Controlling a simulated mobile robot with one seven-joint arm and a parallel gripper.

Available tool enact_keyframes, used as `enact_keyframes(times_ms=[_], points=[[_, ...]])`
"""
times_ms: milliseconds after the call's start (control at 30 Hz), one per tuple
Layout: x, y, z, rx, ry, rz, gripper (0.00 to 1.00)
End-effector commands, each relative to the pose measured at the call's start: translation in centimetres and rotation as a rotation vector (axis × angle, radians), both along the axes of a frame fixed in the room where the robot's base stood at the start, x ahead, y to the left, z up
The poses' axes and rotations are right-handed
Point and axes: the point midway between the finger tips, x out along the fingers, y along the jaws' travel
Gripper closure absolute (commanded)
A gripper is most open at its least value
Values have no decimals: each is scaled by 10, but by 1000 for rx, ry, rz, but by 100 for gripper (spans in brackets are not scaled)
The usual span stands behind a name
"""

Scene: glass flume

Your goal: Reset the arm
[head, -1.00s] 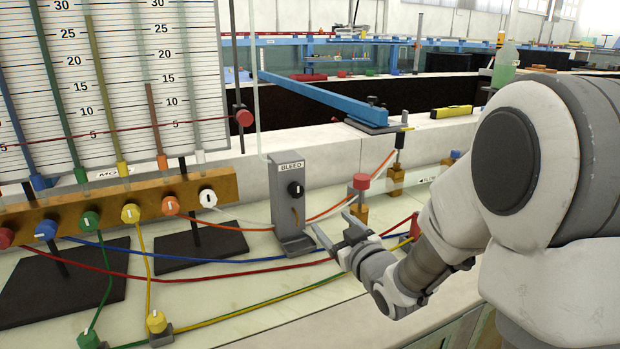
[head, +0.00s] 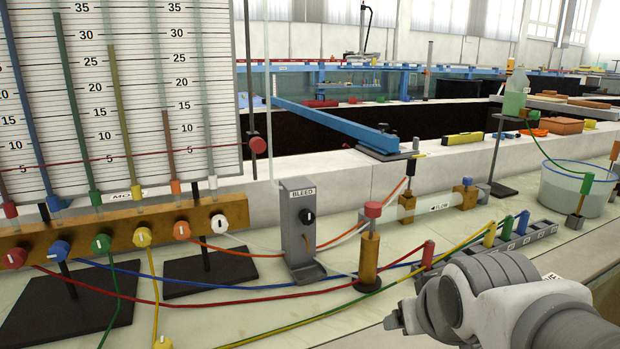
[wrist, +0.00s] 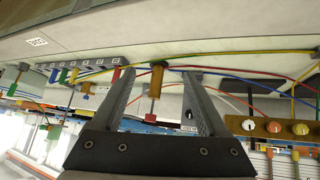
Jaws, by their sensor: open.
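My gripper (head: 393,318) is low at the right front in the head view, just over the front part of the pale bench. In the wrist view its two dark fingers (wrist: 158,74) stand wide apart, with nothing held between them. A brass post with a red knob (head: 369,258) stands behind the gripper. It also shows between the fingers in the wrist view (wrist: 157,78), farther off and apart from them. My arm comes in from the lower right.
Coloured tubes run from the manometer's brass manifold (head: 120,226) to a row of ports (head: 520,238). The grey bleed stand (head: 299,228) is left of the post. A water tank (head: 580,190) and a bottle stand (head: 500,150) are at right. The front bench strip looks clear.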

Motion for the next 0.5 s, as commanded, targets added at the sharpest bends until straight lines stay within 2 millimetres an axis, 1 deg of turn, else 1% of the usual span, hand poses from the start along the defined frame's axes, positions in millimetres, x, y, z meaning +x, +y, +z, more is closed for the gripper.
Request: enact_keyframes(times_ms=[33,233,300,500], points=[[-17,1,2,16,30,-10,24],[-91,11,-2,86,195,-34,24],[-88,11,27,83,200,-34,24],[-87,11,72,82,200,-34,24]])
